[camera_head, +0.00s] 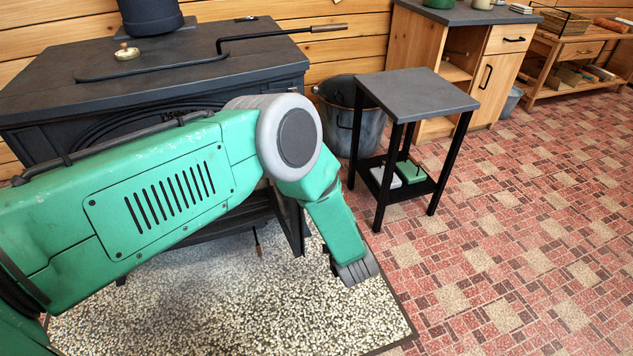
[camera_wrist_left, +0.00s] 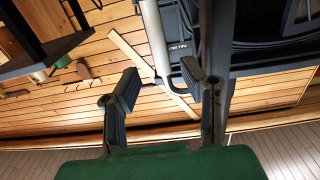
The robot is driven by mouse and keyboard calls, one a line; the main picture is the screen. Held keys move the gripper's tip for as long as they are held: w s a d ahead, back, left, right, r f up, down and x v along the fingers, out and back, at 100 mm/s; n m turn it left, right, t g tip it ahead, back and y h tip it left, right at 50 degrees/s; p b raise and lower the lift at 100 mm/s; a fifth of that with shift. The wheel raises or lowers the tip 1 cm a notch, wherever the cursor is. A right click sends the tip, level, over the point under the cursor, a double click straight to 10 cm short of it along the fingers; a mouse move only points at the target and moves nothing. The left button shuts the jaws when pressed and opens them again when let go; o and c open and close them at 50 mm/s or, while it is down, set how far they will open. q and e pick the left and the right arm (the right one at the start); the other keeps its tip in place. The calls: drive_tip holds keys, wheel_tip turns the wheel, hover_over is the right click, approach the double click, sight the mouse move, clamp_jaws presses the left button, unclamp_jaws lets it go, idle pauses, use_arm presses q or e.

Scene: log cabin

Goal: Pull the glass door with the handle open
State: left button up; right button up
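The black stove (camera_head: 190,60) stands at the back left in the head view. A dark arched frame (camera_head: 110,122) on its front shows above my arm; the rest of the front, with any glass door, is hidden by the arm. In the left wrist view the dark stove body (camera_wrist_left: 262,62) is at the right, beyond one finger. My left gripper (camera_head: 358,268) is low, to the right of the stove front. In the wrist view its fingers (camera_wrist_left: 160,90) are spread, with nothing between them. I cannot clearly identify the door handle. My right gripper is out of view.
A black rod with a wooden grip (camera_head: 328,28) lies over the stove top. A small grey-topped table (camera_head: 418,88) and a metal bucket (camera_head: 345,120) stand right of the stove. A speckled mat (camera_head: 230,310) lies below my arm. The brick-patterned floor at the right is clear.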

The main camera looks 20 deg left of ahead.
use_arm(q)
drive_tip(key=v, duration=0.7)
drive_tip(key=shift+d, duration=0.2)
